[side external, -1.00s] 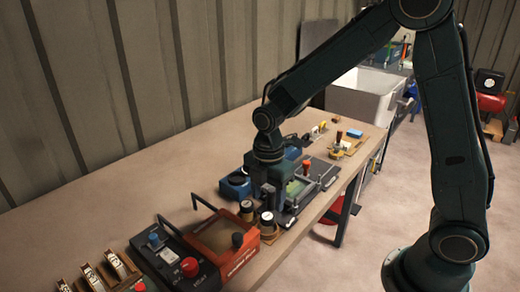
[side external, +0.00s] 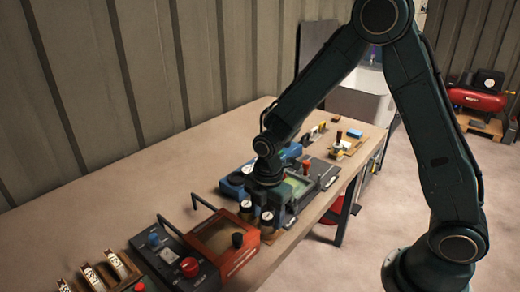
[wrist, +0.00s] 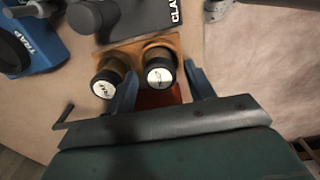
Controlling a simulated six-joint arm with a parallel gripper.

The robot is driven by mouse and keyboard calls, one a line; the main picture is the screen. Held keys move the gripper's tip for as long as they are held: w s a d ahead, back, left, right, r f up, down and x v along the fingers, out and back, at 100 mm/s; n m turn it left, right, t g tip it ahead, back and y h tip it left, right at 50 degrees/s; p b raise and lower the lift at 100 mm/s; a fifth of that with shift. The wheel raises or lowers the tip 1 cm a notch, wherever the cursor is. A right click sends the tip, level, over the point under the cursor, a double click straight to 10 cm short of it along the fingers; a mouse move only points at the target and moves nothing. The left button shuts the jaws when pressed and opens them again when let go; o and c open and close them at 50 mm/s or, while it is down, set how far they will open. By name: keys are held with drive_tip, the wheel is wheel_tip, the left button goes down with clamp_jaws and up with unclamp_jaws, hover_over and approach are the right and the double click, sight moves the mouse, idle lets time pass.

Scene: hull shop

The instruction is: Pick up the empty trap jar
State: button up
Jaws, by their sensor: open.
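Two small dark jars with white lid labels stand side by side on a wooden holder (wrist: 170,45). In the wrist view, the right jar (wrist: 160,76) shows between my finger tips and the left jar (wrist: 104,86) shows just outside the left finger. The label writing is too small to tell which jar is the empty one. In the side view the jars (side external: 246,210) and (side external: 267,221) stand just in front of my gripper (side external: 272,203). My gripper (wrist: 160,72) is open and holds nothing. Whether a finger touches a jar cannot be told.
A blue device marked TRAP (wrist: 35,50) stands beside the holder. A dark device (wrist: 145,15) lies beyond the jars. An orange-red case (side external: 225,240) and a dark control box (side external: 178,265) stand close in front. The bench's left side (side external: 130,205) is clear.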

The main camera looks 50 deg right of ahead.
sight(267, 216)
drive_tip(key=c, duration=0.9)
drive_tip(key=shift+r, duration=3.5)
